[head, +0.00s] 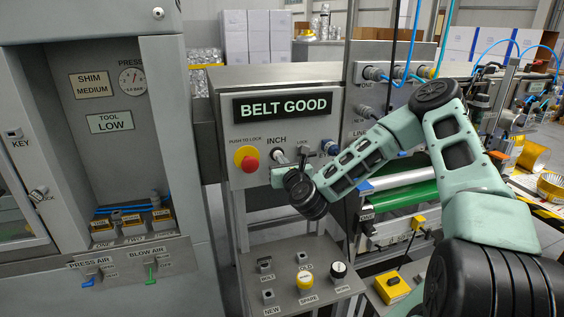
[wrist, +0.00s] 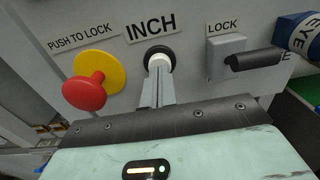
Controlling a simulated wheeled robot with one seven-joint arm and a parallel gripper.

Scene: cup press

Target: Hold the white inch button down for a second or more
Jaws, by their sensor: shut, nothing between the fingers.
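The white inch button (wrist: 158,60) sits in a black ring under the INCH label (wrist: 150,27) in the wrist view. My gripper (wrist: 157,76) is shut and empty, with its fingertips at the button's lower face. They look to be touching it or very close; I cannot tell how far the button is pressed in. In the head view the button (head: 279,155) shows just above my gripper (head: 280,163) on the grey panel (head: 232,180). The sign (head: 283,107) above it reads BELT GOOD.
A red push-to-lock knob (wrist: 84,93) on a yellow base sticks out left of the button. A black lock lever (wrist: 252,61) and a blue key knob (wrist: 302,33) stand to the right. A sloped shelf (head: 285,250) with several labelled knobs lies below the panel.

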